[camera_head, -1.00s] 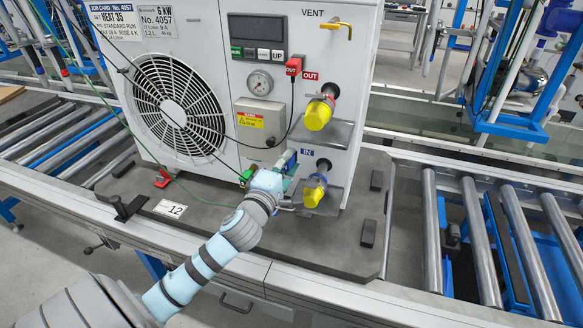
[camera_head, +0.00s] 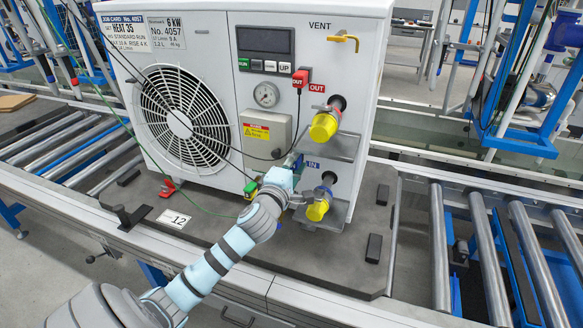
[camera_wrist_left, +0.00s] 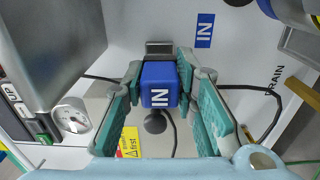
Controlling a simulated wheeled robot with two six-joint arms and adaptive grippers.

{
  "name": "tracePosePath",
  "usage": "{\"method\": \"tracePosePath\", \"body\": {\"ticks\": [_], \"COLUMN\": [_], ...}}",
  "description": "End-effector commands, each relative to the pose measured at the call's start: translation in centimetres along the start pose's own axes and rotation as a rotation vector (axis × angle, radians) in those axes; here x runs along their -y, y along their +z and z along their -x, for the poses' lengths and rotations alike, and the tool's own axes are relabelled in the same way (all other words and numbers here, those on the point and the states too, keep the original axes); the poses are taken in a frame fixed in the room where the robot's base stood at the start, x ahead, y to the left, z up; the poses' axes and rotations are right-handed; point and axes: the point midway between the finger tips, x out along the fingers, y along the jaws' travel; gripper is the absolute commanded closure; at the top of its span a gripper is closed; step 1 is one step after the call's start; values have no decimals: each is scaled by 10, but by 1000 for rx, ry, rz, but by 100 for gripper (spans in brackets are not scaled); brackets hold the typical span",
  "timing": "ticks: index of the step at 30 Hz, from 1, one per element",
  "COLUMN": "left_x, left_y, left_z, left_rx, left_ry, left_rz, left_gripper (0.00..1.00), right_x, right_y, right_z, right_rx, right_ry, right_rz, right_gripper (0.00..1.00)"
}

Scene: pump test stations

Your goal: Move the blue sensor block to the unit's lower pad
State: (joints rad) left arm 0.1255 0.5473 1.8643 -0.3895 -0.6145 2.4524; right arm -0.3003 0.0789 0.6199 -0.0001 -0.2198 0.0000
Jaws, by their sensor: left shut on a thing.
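The blue sensor block (camera_wrist_left: 158,86), marked IN, sits between the green finger pads of my left gripper (camera_head: 292,162) in the left wrist view. The gripper is shut on it and holds it close in front of the unit's white side. A small grey metal piece (camera_wrist_left: 159,47) shows just beyond the block; I cannot tell whether they touch. In the head view my gripper is left of the blue IN label (camera_head: 312,165), and my wrist hides most of the block. The unit (camera_head: 225,45) stands on a grey pallet. My right gripper is not in view.
A red OUT block (camera_head: 300,78) with a cable sits higher on the unit. Yellow-capped ports (camera_head: 323,126) (camera_head: 317,210) with metal shelves stick out right of my gripper. A grey box (camera_head: 265,132) and hanging cables are close by. Rollers (camera_head: 490,250) lie to the right.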

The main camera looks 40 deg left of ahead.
Motion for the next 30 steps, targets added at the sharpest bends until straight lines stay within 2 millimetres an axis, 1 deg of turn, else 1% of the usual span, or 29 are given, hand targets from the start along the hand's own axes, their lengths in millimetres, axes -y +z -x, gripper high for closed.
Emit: {"method": "tracePosePath", "body": {"ticks": [3,9,30], "left_x": [0,0,0], "left_y": [0,0,1], "left_z": [-10,-17,-18], "left_rx": [-2,1,1], "left_ry": [0,1,1], "left_rz": [0,0,1], "left_gripper": [100,100,100], "right_x": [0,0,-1], "right_y": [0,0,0], "right_z": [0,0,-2], "right_rx": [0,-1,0], "right_ry": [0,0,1], "right_rz": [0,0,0], "right_gripper": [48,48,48]}}
